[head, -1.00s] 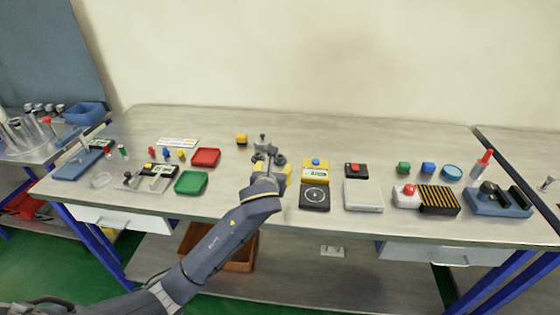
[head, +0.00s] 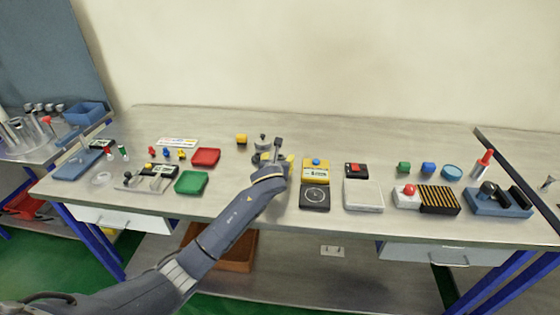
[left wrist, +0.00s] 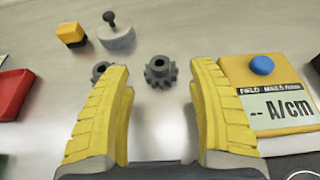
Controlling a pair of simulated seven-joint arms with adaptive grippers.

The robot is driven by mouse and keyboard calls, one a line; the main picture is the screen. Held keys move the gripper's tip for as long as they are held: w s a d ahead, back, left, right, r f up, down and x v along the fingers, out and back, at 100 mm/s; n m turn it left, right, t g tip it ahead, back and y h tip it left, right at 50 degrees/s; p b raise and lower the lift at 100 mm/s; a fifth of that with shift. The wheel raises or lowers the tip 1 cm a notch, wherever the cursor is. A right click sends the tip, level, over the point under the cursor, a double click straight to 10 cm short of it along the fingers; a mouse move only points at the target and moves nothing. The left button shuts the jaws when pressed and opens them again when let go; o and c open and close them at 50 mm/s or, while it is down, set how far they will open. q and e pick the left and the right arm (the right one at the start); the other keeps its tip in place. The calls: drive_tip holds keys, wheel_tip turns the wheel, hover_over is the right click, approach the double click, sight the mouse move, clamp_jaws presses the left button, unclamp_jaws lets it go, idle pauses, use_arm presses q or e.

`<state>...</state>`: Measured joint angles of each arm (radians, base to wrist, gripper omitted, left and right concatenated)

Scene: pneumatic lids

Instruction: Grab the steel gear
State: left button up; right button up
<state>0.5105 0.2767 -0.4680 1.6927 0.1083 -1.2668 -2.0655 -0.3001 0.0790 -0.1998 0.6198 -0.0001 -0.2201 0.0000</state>
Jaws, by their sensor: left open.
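A dark grey toothed gear (left wrist: 160,71) with a raised hub lies on the bench in the left wrist view, centred between and just beyond my fingertips. A second grey gear (left wrist: 101,70) lies to its left, partly hidden behind the left finger. I cannot tell from colour which one is steel. My left gripper (head: 277,157) is over the middle of the bench, its yellow-padded fingers (left wrist: 160,66) spread wide and empty. In the head view the gripper covers much of the gears. My right gripper is not in view.
A yellow meter (left wrist: 262,92) with a blue knob stands close to the right finger. A grey disc with a knob (left wrist: 117,38) and a yellow block (left wrist: 72,35) lie farther back. Red (head: 206,157) and green (head: 191,183) trays stand to the left. Bare bench lies behind.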

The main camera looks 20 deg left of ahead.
sight(280, 156)
use_arm(q)
drive_tip(key=shift+x, duration=2.4)
drive_tip(key=c, duration=1.2)
drive_tip(key=shift+o, duration=0.2)
drive_tip(key=shift+r, duration=0.1)
